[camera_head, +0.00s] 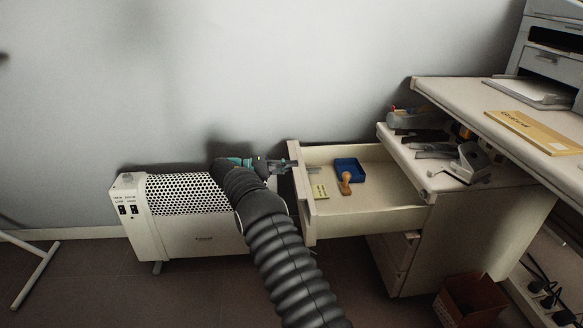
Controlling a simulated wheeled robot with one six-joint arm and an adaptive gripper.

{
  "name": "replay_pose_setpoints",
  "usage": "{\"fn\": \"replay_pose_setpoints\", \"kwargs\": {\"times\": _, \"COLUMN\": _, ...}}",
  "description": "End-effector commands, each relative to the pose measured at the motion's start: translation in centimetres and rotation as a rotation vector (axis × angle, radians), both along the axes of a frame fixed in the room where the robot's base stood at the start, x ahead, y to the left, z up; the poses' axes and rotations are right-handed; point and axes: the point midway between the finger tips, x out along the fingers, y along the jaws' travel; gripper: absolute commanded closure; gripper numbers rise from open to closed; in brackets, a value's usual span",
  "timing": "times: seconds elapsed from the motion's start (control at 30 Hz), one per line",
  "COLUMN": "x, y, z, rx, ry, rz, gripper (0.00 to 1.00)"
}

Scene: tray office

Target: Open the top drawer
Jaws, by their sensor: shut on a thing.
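The top drawer (390,221) of the beige cabinet (459,235) is pulled far out to the left. Inside it lie a blue box (347,167), a stamp with a wooden handle (346,183) and a small yellowish pad (320,191). My gripper (287,165) is at the outer side of the drawer front (301,192), near its top edge. It is shut on what appears to be the drawer's handle; the handle itself is mostly hidden by the fingers. My arm comes up from the bottom of the view.
A white heater (190,238) stands against the wall, left of and behind my arm. A desk (470,100) with a printer (550,50) and a yellow envelope (533,131) is at right. A reddish box (470,300) stands on the floor by the cabinet. Floor left of the drawer is partly clear.

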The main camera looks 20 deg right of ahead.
Motion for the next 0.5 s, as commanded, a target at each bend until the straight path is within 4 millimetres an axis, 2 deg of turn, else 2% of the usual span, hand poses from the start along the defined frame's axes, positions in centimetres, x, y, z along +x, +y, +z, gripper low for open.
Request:
{"fn": "replay_pose_setpoints", "kwargs": {"times": 0.17, "x": 0.02, "y": 0.10, "z": -0.09, "rx": 0.000, "ry": 0.001, "rz": 0.002, "gripper": 1.00}}
{"fn": "replay_pose_setpoints", "kwargs": {"times": 0.2, "x": 0.02, "y": 0.11, "z": -0.08, "rx": 0.000, "ry": 0.001, "rz": 0.002, "gripper": 0.82}}
{"fn": "replay_pose_setpoints", "kwargs": {"times": 0.27, "x": 0.03, "y": 0.10, "z": -0.08, "rx": 0.000, "ry": 0.001, "rz": 0.003, "gripper": 0.67}}
{"fn": "replay_pose_setpoints", "kwargs": {"times": 0.5, "x": 0.02, "y": -0.01, "z": -0.03, "rx": 0.000, "ry": 0.000, "rz": 0.001, "gripper": 0.67}}
